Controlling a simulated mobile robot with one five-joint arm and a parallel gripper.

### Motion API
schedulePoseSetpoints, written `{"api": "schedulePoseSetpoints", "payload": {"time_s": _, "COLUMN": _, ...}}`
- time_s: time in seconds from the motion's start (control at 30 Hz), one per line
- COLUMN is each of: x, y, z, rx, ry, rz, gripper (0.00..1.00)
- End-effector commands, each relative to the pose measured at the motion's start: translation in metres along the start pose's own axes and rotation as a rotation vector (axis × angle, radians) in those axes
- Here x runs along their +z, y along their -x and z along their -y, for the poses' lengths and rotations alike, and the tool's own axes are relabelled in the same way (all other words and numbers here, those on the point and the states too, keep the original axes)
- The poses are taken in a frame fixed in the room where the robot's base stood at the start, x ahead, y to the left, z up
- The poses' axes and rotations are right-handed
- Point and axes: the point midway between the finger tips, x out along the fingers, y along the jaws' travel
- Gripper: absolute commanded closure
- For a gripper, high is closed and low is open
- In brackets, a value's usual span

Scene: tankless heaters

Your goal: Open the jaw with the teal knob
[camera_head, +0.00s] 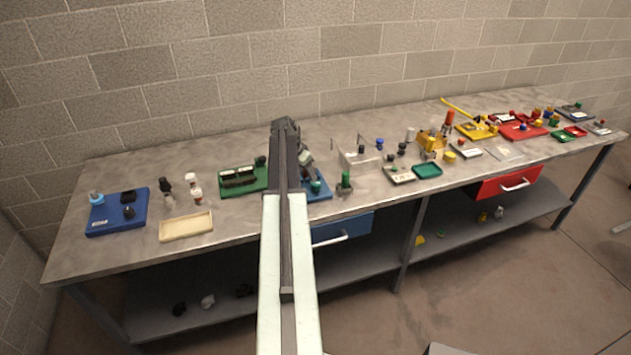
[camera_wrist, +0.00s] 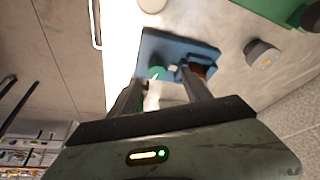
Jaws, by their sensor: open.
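A teal knob (camera_head: 316,187) sits on a small blue plate (camera_head: 322,197), near the middle of the bench. In the wrist view the knob (camera_wrist: 156,72) is round and green-teal, on the blue plate (camera_wrist: 158,44). A pale piece and a brownish round part (camera_wrist: 206,70) are beside it on the plate, partly hidden by a finger. My gripper (camera_wrist: 163,88) is open, its two fingers apart, with the knob showing between and beyond their tips. Whether a finger touches anything cannot be told. In the head view my arm hides part of the plate.
A green tray (camera_head: 232,188) is left of my arm, and a dark green upright piece (camera_head: 345,180) stands right of the plate. A clear stand (camera_head: 358,158) is behind it. A blue drawer (camera_head: 342,229) is below the bench edge. A cream tray (camera_head: 186,226) lies further left.

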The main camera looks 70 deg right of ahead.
Motion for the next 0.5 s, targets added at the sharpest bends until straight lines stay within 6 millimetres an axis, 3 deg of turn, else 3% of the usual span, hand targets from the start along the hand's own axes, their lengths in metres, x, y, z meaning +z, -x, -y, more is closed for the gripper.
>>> {"api": "schedulePoseSetpoints", "payload": {"time_s": 0.07, "x": -0.013, "y": -0.004, "z": -0.007, "rx": 0.006, "ry": -0.029, "rz": -0.006, "gripper": 0.43}}
{"api": "schedulePoseSetpoints", "payload": {"time_s": 0.27, "x": -0.012, "y": -0.010, "z": -0.009, "rx": 0.007, "ry": -0.032, "rz": -0.007, "gripper": 0.43}}
{"api": "schedulePoseSetpoints", "payload": {"time_s": 0.5, "x": -0.010, "y": -0.046, "z": -0.008, "rx": 0.006, "ry": -0.030, "rz": -0.006, "gripper": 0.43}}
